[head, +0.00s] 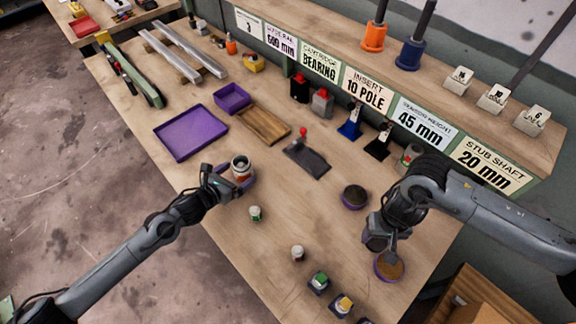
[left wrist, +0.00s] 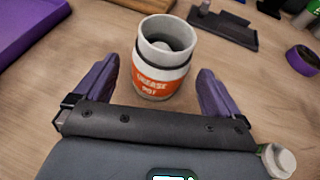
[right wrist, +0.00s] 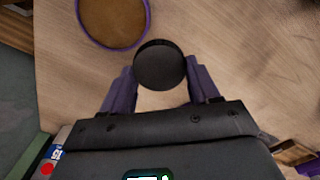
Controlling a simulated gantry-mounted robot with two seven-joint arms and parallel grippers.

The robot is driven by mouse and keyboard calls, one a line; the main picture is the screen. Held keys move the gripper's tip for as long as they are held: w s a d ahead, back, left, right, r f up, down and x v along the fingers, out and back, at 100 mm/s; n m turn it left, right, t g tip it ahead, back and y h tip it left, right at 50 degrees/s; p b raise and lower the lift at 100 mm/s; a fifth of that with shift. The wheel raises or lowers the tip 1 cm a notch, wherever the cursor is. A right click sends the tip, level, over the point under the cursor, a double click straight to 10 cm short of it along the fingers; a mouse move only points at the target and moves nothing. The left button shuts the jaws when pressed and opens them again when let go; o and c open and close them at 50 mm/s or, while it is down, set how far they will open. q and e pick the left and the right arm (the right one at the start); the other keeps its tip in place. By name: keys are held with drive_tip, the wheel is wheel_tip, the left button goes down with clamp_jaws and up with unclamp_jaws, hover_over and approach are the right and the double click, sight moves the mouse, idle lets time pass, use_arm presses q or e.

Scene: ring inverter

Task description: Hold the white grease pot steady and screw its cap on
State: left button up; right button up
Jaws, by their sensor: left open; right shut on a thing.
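The white grease pot (head: 241,173), with an orange label band and an open top, stands upright on the bench. It also shows in the left wrist view (left wrist: 163,75). My left gripper (head: 234,178) is open, with its purple fingers (left wrist: 158,88) on either side of the pot and gaps visible between them and it. My right gripper (right wrist: 160,85) is shut on a dark round cap (right wrist: 160,64), seen face-on in the right wrist view. In the head view the right gripper (head: 378,240) is at the right, beside a purple-rimmed round pad; the cap is hard to make out there.
The round pad (head: 389,267) has a brown top. A dark purple-rimmed disc (head: 355,196) lies further back. A purple tray (head: 190,133) lies left. Bench between the arms is mostly clear.

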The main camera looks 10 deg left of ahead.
sight(247, 160)
use_arm(q)
drive_tip(key=shift+f, duration=0.1)
drive_tip(key=shift+b+x, duration=0.5)
drive_tip(key=shift+x, duration=2.15)
use_arm(e)
drive_tip(key=shift+f, duration=0.55)
use_arm(q)
drive_tip(key=shift+f, duration=0.1)
